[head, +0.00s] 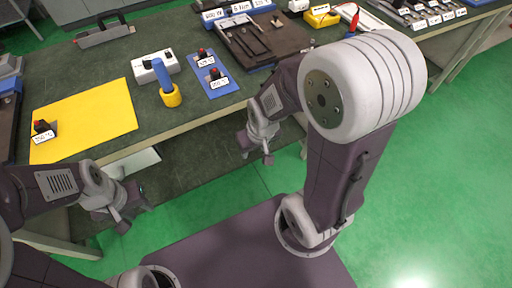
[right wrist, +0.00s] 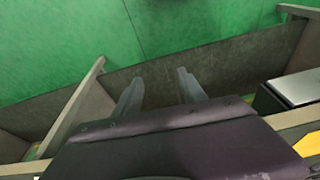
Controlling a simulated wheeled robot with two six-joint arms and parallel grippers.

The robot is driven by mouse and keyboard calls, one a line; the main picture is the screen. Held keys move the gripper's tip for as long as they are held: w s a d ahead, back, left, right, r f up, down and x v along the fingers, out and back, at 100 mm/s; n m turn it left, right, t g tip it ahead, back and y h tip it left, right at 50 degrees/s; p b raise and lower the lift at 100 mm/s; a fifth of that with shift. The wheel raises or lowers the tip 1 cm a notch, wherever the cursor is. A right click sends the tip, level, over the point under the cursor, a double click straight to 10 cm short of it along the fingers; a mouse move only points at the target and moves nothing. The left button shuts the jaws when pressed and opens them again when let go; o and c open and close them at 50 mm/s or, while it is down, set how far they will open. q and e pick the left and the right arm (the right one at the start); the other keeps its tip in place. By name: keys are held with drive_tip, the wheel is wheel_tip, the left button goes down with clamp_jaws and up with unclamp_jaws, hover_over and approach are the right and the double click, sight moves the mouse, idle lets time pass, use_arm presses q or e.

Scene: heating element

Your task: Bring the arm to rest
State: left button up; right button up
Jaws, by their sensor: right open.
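My right gripper (head: 258,150) hangs in front of the workbench's front edge, pointing down beside the bench, with nothing between its fingers. In the right wrist view its two fingers (right wrist: 160,90) stand apart, with empty space between them. My right arm's large white joint fills the upper right of the head view and hides part of the bench. My left gripper (head: 132,208) is at the lower left, in front of the bench edge and below the yellow mat. It is small and dark there, and I cannot tell its finger opening. No held object shows at it.
The workbench (head: 75,75) carries a yellow mat (head: 95,110) with a labelled red-topped part (head: 43,128), a blue plate (head: 215,82), a white box (head: 150,70), a blue-and-yellow upright tool (head: 167,90) and a dark tray (head: 260,45). The green floor (head: 445,170) at right is clear.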

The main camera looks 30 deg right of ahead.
drive_tip(key=s+r+g+p, duration=0.1)
drive_tip(key=s+r+p, duration=0.2)
drive_tip(key=r+p, duration=0.7)
drive_tip(key=shift+s+r+g+p, duration=0.15)
drive_tip(key=shift+r+g+p, duration=0.2)
drive_tip(key=shift+p, duration=0.25)
drive_tip(key=shift+a, duration=0.1)
